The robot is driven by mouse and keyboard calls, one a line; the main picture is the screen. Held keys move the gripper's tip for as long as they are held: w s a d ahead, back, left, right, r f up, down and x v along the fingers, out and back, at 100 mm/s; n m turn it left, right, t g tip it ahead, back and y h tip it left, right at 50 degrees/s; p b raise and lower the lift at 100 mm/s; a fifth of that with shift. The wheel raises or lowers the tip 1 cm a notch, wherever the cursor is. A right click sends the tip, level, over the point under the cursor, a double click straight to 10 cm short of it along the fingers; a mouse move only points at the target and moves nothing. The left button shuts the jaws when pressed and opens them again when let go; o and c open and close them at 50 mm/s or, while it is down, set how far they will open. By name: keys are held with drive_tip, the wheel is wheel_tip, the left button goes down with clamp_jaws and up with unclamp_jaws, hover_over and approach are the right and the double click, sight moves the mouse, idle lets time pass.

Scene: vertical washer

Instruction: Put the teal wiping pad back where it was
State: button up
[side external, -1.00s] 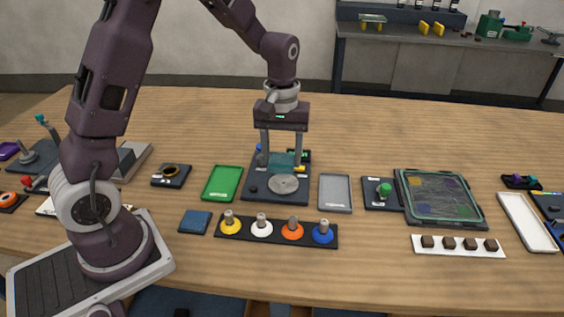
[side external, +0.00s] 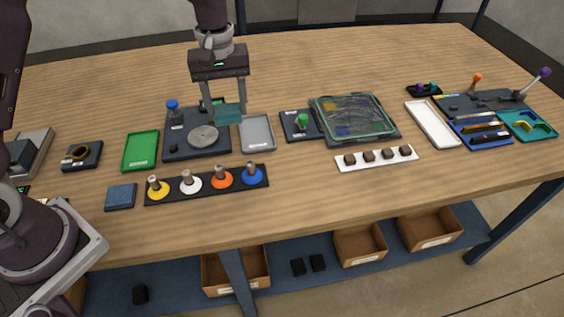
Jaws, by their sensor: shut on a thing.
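My gripper (side external: 226,118) is shut on the teal wiping pad (side external: 228,114), which hangs between its two fingers. The pad appears over the right edge of a dark board (side external: 178,151) that carries a round grey disc (side external: 203,136). A grey tray (side external: 257,133) lies just right of the board, close to the right finger in the picture. The pad's exact height above the board and tray is hard to tell. Its underside is hidden.
A green tray (side external: 141,151) lies left of the board. A blue knob (side external: 172,105) stands at the board's back left. In front is a black strip of coloured pegs (side external: 206,186). To the right are a green-knobbed block (side external: 302,124) and a large clear-topped tray (side external: 353,118).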

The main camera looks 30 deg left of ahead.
drive_tip(key=w+d, duration=0.3)
drive_tip(key=d, duration=1.2)
wheel_tip(320, 180, down, 10)
drive_tip(key=shift+f, duration=0.2)
drive_tip(key=shift+f, duration=0.1)
drive_tip(key=o, duration=1.3)
wheel_tip(320, 180, up, 12)
drive_tip(key=shift+r, duration=0.15)
drive_tip(key=shift+r, duration=0.1)
